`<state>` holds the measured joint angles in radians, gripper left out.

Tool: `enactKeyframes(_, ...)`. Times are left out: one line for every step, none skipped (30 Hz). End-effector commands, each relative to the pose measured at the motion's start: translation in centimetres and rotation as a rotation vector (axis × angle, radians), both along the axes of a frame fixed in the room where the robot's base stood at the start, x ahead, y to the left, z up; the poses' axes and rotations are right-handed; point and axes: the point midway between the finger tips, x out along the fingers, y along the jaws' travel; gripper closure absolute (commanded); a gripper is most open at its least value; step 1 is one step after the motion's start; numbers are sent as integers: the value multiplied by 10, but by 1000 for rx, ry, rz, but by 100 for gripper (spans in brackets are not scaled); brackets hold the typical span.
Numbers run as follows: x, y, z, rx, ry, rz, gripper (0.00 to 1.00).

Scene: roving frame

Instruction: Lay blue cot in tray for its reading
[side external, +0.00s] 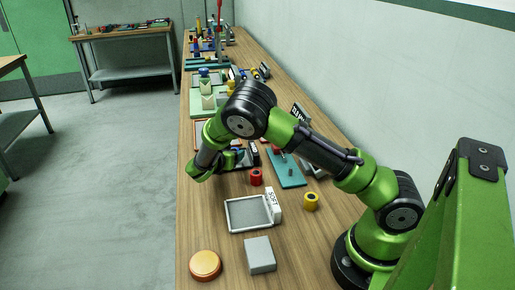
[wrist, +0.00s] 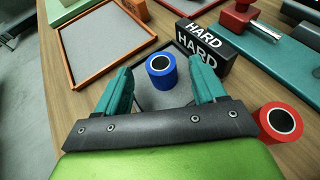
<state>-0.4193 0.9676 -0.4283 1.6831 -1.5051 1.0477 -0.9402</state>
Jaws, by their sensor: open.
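The blue cot (wrist: 161,72), a short cylinder with a pale-ringed dark hole in its top, stands upright in the wrist view. It is between the fingertips of my gripper (wrist: 160,68). The teal fingers are open, with a gap on each side of the cot. Under the cot is the grey floor of a dark-rimmed tray (wrist: 181,92), beside a black block marked HARD (wrist: 205,52); my fingers and palm hide much of this tray. In the side view my gripper (side external: 232,160) is low over the bench, and the arm partly hides that area.
A red cot (wrist: 279,124) stands right of my gripper. An orange-rimmed tray (wrist: 72,75) lies at left. A white-rimmed tray (side external: 229,217) with a SOFT block (side external: 272,206), a yellow cot (side external: 311,201), a grey box (side external: 261,255) and an orange disc (side external: 205,265) are nearer the side camera.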

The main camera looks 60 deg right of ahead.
Motion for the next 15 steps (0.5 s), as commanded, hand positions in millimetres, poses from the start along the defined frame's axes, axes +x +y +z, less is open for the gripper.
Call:
enactKeyframes(-2, 12, 5, 2, -1, 4, 30)
enactKeyframes(-4, 18, 7, 2, 0, 4, 30)
enactKeyframes(-6, 26, 11, 1, -1, 4, 30)
enactKeyframes(-7, 31, 13, 1, -2, 5, 30)
enactKeyframes(-9, 36, 15, 1, -1, 3, 30)
enactKeyframes(-11, 43, 18, 2, 0, 3, 30)
enactKeyframes(-13, 47, 20, 2, -1, 3, 30)
enactKeyframes(-13, 51, 21, 1, 0, 2, 30)
enactKeyframes(-14, 55, 23, 1, 0, 3, 30)
enactKeyframes(-15, 58, 25, 1, 0, 3, 30)
enactKeyframes(-16, 61, 26, 1, 0, 1, 30)
enactKeyframes(-17, 63, 27, 1, -1, 0, 30)
enactKeyframes(-18, 64, 28, 5, -2, -3, 30)
enactKeyframes(-20, 65, 29, 12, -7, -10, 30)
enactKeyframes(-22, 65, 32, 32, -21, -26, 30)
